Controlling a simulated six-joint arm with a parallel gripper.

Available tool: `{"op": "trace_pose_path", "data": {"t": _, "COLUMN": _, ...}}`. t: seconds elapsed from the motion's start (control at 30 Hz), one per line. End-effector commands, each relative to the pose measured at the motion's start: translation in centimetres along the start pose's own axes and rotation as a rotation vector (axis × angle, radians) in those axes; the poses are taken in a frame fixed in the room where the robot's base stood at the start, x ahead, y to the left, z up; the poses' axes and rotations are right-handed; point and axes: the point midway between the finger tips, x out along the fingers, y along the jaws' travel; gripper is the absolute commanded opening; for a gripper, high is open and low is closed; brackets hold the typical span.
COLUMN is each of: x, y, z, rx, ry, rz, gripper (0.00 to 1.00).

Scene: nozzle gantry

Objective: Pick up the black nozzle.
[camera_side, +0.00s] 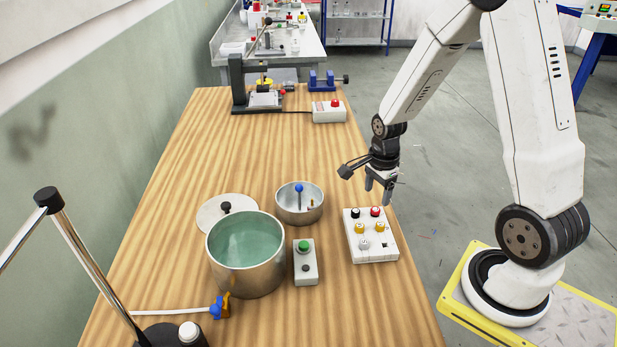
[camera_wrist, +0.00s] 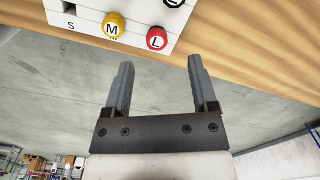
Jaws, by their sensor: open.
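The black nozzle (camera_side: 355,212) stands in the far left spot of a white nozzle rack (camera_side: 356,255) near the table's right edge. In the wrist view only part of the black nozzle (camera_wrist: 173,3) shows, cut off by the top edge. A red nozzle (camera_side: 375,211) marked L stands beside it, also in the wrist view (camera_wrist: 157,38). Yellow nozzles (camera_side: 359,228) and a white one (camera_side: 364,244) fill other spots; one spot looks empty. My gripper (camera_side: 378,193) is open and empty, above and just beyond the rack's far end. Its fingers (camera_wrist: 160,63) touch nothing.
A metal pot (camera_side: 247,280) of green liquid, a small metal bowl (camera_side: 300,213) and a green-button box (camera_side: 305,268) stand left of the rack. A red-button box (camera_side: 329,112) and a black press stand farther back. Bare wood lies beyond the rack.

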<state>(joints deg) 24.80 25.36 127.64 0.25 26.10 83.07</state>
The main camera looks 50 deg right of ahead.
Motion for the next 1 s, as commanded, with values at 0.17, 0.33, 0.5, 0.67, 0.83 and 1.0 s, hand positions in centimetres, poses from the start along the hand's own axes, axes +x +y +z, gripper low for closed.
{"op": "trace_pose_path", "data": {"t": 0.17, "x": 0.3, "y": 0.1, "z": 0.0, "rx": 0.000, "ry": 0.000, "rz": 0.001, "gripper": 0.74}}
{"op": "trace_pose_path", "data": {"t": 0.33, "x": 1.5, "y": 0.3, "z": 0.0, "rx": 0.000, "ry": 0.000, "rz": 0.003, "gripper": 0.74}}
{"op": "trace_pose_path", "data": {"t": 0.5, "x": 3.3, "y": 0.5, "z": -0.1, "rx": 0.000, "ry": 0.000, "rz": 0.003, "gripper": 0.74}}
{"op": "trace_pose_path", "data": {"t": 0.67, "x": 4.5, "y": 0.5, "z": -0.1, "rx": 0.000, "ry": 0.000, "rz": 0.002, "gripper": 0.74}}
{"op": "trace_pose_path", "data": {"t": 0.83, "x": 5.2, "y": 0.4, "z": -0.1, "rx": 0.000, "ry": 0.001, "rz": 0.000, "gripper": 0.74}}
{"op": "trace_pose_path", "data": {"t": 1.0, "x": 5.2, "y": 0.4, "z": -0.1, "rx": 0.000, "ry": 0.001, "rz": -0.001, "gripper": 0.74}}
